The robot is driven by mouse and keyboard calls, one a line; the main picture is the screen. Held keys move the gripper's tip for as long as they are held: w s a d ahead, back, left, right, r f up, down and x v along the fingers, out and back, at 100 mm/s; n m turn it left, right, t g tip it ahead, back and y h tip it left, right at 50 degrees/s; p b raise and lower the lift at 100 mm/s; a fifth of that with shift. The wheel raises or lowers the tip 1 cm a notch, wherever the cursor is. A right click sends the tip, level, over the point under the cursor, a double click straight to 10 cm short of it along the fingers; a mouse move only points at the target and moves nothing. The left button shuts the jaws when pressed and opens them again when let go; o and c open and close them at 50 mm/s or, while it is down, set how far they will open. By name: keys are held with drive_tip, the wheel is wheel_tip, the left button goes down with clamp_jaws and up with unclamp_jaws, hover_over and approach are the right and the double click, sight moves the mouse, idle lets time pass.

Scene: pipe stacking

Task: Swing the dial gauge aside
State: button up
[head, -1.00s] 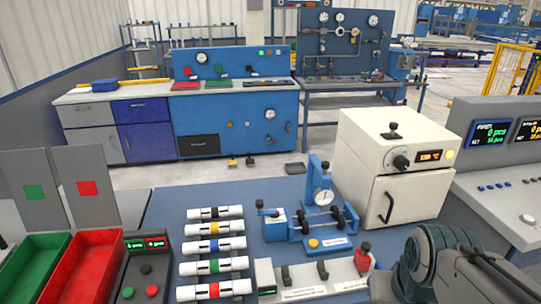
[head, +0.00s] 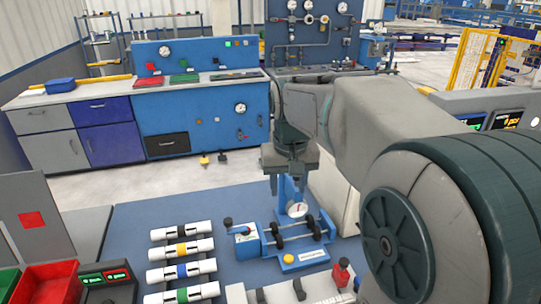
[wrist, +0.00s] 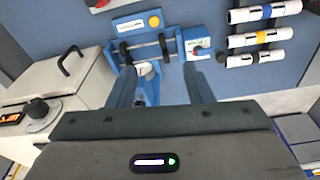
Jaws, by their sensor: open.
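The dial gauge (head: 297,209) is a round white face on a blue upright post (head: 289,190). It stands at the back of a blue roller fixture (head: 300,257). In the wrist view the gauge (wrist: 146,69) shows small between my fingers, with part of its blue stand (wrist: 148,92) below. My gripper (head: 286,186) is open and points down, just above and around the top of the post. In the wrist view the fingers of my gripper (wrist: 158,72) lie on both sides of the stand. I cannot tell whether they touch it.
Several white pipes with coloured bands (head: 182,250) lie left of the fixture. A small box with a black-knobbed lever (head: 243,240) adjoins its left side. A white oven-like cabinet (wrist: 62,78) stands close beside it. Red bin (head: 50,282) is at front left.

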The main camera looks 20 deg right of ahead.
drive_tip(key=w+d+r+m+g+p, duration=0.1)
drive_tip(key=w+d, duration=0.3)
drive_tip(key=w, duration=0.4)
drive_tip(key=w+d+r+m+g+p, duration=0.1)
drive_tip(key=w+d+p, duration=0.1)
drive_tip(key=w+d, duration=0.35)
drive_tip(key=f, duration=0.4)
drive_tip(key=w+f+p, duration=0.1)
drive_tip(key=f, duration=0.3)
drive_tip(key=a+f, duration=0.1)
drive_tip(key=f, duration=0.3)
drive_tip(key=shift+w+a+f, duration=0.1)
drive_tip(key=shift+w+f, duration=0.2)
drive_tip(key=shift+f, duration=0.05)
clamp_jaws()
